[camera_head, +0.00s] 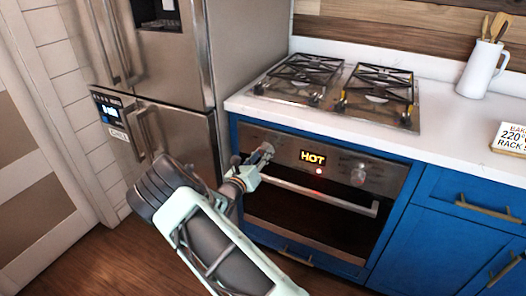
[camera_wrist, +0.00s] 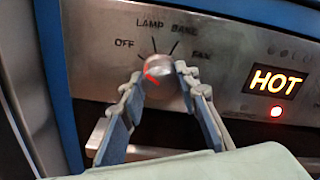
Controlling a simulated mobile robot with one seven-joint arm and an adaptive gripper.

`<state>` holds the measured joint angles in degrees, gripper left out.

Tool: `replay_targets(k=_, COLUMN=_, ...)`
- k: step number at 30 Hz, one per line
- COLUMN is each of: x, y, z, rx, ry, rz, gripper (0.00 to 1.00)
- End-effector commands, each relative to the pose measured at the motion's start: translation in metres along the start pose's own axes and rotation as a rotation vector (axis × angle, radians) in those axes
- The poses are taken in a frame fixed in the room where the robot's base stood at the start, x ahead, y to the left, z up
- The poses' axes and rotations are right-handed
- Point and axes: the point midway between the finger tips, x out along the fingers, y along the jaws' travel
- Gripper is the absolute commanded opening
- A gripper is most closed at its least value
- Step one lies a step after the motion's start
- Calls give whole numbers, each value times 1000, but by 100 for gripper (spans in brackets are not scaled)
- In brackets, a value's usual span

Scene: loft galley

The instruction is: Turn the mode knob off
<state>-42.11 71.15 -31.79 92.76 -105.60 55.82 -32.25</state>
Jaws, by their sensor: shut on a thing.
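The mode knob (camera_wrist: 159,71) is a round silver knob on the left of the oven's control panel. Printed labels OFF, LAMP, BAKE and FAN fan around its top. A red pointer mark shows on the left part of its face, on the OFF side of the dial; its exact heading is hard to read. My gripper (camera_wrist: 160,80) is shut on the knob, one finger on each side. In the head view my gripper (camera_head: 251,163) reaches the panel from the lower left and partly hides the knob (camera_head: 266,149).
A lit HOT display (camera_head: 313,157) with a red light sits right of the mode knob. A second knob (camera_head: 358,175) is farther right. The oven handle (camera_head: 320,194) runs below. A steel fridge (camera_head: 170,60) stands to the left. A gas hob (camera_head: 335,88) is above.

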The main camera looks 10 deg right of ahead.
Motion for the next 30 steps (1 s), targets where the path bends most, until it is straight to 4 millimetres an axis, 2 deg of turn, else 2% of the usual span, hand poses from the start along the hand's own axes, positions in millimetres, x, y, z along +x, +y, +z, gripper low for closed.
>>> replay_targets(k=19, x=0, y=0, z=-1, rx=-54, ry=2, rz=1, gripper=5)
replay_targets(k=20, x=0, y=0, z=-1, rx=-53, ry=2, rz=1, gripper=31)
replay_targets(k=21, x=0, y=0, z=-1, rx=-53, ry=2, rz=1, gripper=35)
replay_targets(k=24, x=0, y=0, z=-1, rx=-53, ry=1, rz=1, gripper=46)
replay_targets(k=30, x=0, y=0, z=0, rx=-51, ry=1, rz=0, gripper=46)
